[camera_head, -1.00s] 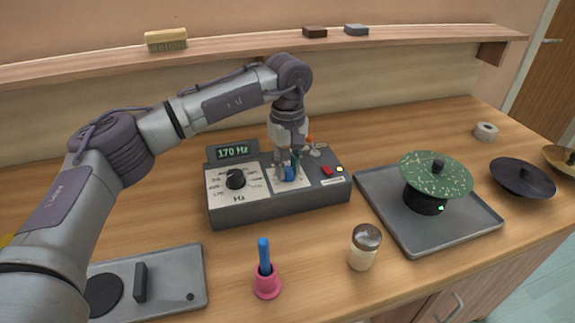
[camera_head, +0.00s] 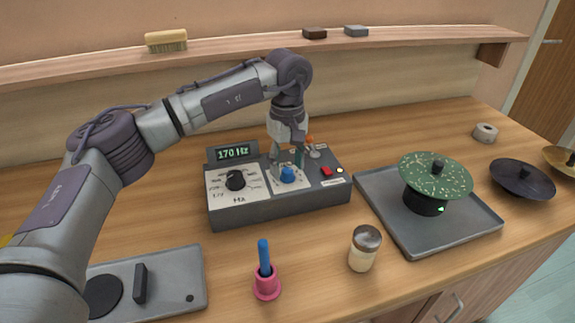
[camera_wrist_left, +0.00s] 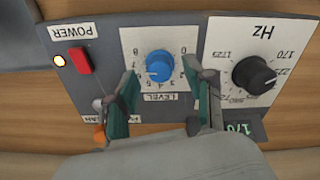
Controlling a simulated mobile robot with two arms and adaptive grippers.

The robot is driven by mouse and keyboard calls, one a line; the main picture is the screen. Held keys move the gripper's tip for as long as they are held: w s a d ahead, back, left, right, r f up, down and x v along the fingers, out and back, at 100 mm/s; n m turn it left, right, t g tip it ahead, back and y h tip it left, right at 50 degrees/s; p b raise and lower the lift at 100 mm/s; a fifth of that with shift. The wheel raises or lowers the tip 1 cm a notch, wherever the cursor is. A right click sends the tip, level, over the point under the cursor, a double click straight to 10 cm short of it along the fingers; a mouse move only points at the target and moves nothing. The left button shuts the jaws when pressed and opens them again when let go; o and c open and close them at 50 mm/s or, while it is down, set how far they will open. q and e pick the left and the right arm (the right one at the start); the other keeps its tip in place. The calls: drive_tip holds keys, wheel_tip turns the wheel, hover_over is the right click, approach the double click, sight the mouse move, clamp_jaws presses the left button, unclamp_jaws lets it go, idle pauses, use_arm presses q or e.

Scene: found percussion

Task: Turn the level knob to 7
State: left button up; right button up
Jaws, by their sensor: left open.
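The blue level knob (camera_head: 288,175) stands on a white dial plate on the grey control box (camera_head: 280,206). In the left wrist view the knob (camera_wrist_left: 158,66) shows upside down, with numbers around it and the word LEVEL; a light mark sits on its lower left, but I cannot read its exact number. My left gripper (camera_head: 288,158) is open just above and behind the knob. In the left wrist view its green-padded fingers (camera_wrist_left: 161,82) are spread on either side, apart from the knob. My right gripper is not in view.
A black Hz knob (camera_head: 235,180) sits left of the blue one, below a display (camera_head: 233,152) reading 170 Hz. A red power switch (camera_head: 327,171) and lit lamp are to the right. A pink-based blue-handled bell (camera_head: 266,284) and a shaker (camera_head: 364,248) stand in front.

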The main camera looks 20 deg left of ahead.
sight(288, 170)
use_arm(q)
wheel_tip(288, 170, up, 11)
idle(0.3)
drive_tip(key=shift+r, duration=0.1)
